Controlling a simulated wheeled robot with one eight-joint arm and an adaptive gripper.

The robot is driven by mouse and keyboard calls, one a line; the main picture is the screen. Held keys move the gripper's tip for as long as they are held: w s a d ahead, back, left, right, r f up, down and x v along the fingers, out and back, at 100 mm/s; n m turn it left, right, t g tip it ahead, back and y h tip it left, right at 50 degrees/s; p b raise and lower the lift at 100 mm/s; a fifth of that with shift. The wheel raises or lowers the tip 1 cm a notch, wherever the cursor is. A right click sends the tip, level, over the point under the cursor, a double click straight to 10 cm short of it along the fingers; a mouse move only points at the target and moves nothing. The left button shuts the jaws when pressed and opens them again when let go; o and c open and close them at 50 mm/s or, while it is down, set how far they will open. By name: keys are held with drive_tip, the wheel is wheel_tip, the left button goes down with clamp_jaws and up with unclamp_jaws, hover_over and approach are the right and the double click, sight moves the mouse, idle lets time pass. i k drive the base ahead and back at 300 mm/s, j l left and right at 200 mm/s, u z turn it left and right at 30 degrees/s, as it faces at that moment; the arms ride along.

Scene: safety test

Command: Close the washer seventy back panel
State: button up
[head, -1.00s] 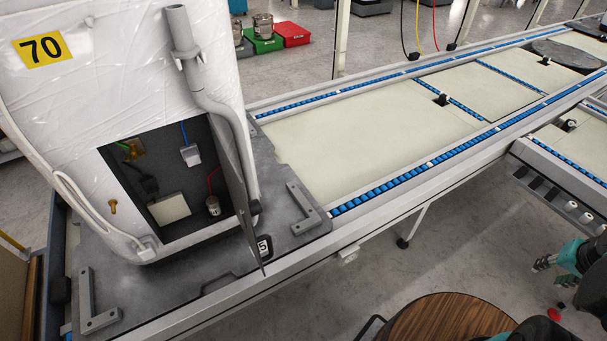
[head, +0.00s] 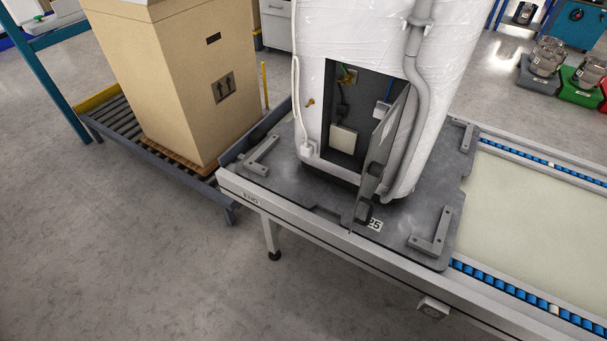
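The white, plastic-wrapped washer (head: 340,25) stands upright on a dark grey pallet plate (head: 300,185) on the conveyor, in the upper middle of the head view. Low on its back is a rectangular opening with wires and small parts inside (head: 343,138). The grey back panel (head: 378,165) is hinged at the right side of the opening. It stands open, swung out toward me, and is seen nearly edge-on. A grey drain hose (head: 417,95) runs down just right of it. The number seventy label is not in the current view. My gripper is not in view.
A tall cardboard box (head: 180,80) stands on a roller conveyor (head: 120,125) at the left. The conveyor's metal front rail (head: 320,230) lies between me and the washer. Grey floor (head: 130,250) is clear at the front left. Metal angle brackets (head: 433,235) stick up from the plate.

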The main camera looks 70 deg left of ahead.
sight(382, 139)
drive_tip(key=u, duration=2.05)
